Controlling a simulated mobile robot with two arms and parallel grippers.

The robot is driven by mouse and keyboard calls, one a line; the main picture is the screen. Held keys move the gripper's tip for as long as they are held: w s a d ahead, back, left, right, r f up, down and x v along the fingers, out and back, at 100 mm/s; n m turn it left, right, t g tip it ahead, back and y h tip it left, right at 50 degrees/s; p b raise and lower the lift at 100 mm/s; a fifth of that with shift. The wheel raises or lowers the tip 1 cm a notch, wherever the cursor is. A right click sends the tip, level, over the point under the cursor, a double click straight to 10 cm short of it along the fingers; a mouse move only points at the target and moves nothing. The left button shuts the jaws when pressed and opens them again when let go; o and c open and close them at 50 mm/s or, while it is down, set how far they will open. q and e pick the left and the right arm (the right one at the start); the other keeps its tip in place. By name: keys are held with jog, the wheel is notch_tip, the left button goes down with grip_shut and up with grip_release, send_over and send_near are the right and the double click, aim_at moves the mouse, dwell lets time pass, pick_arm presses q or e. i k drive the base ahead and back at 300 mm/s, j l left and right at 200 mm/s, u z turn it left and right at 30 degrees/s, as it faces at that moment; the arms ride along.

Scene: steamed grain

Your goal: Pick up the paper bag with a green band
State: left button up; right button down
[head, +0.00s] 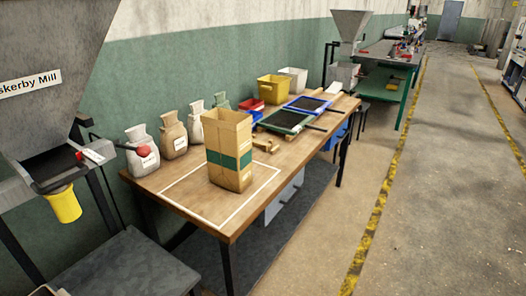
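The paper bag with a green band (229,170) stands upright on the wooden table, inside a white outlined rectangle near the table's front end. It is tall and brown, with the green band around its middle. Its top looks open. Neither of my grippers shows in the head view, and nothing is holding the bag.
Several small sacks (173,135) stand behind the bag along the wall. A mill hopper (45,75) stands at left. The floor at right (440,200) is clear.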

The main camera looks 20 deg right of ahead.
aim_at(228, 133)
jog(key=z, duration=0.35)
jog(key=i+l+u, duration=0.1)
jog(key=u, duration=0.2)
jog(key=l+u, duration=0.35)
jog(key=i+l+u, duration=0.25)
jog(key=l, duration=0.95)
jog(key=l+u, duration=0.25)
jog(key=l, duration=0.9)
